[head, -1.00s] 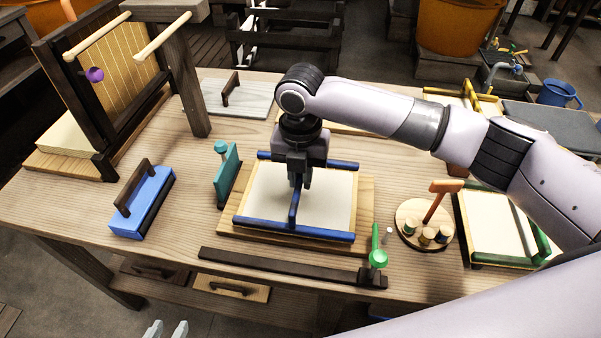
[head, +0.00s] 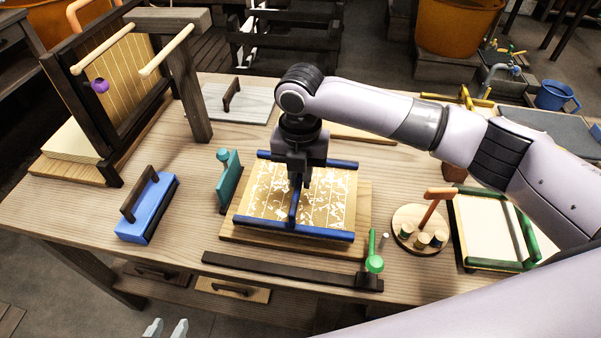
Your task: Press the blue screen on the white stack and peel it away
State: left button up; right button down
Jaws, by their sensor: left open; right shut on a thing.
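The blue screen (head: 344,235) has blue bars at its front and back and a blue bar across the middle. It lies flat over a wooden board (head: 228,232) at the table's middle. Its face is golden with ragged white patches and thin lines. My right gripper (head: 297,182) points down and is shut on the middle blue bar. A pale stack (head: 66,148) sits at the far left below an upright frame. I cannot tell whether white sheets lie under the screen. My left gripper (head: 166,328) is open and empty at the bottom edge, well short of the table.
A blue block with a dark handle (head: 145,210) and a teal tool (head: 229,180) stand left of the screen. A dark bar (head: 285,269) lies in front, with a green-knobbed lever (head: 374,262). A round tray (head: 412,218) and a green-edged frame (head: 490,225) are right.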

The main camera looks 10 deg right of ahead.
notch_tip(320, 180, up, 3)
jog(key=shift+f+p, duration=0.1)
jog(key=shift+p, duration=0.75)
jog(key=shift+r, duration=2.1)
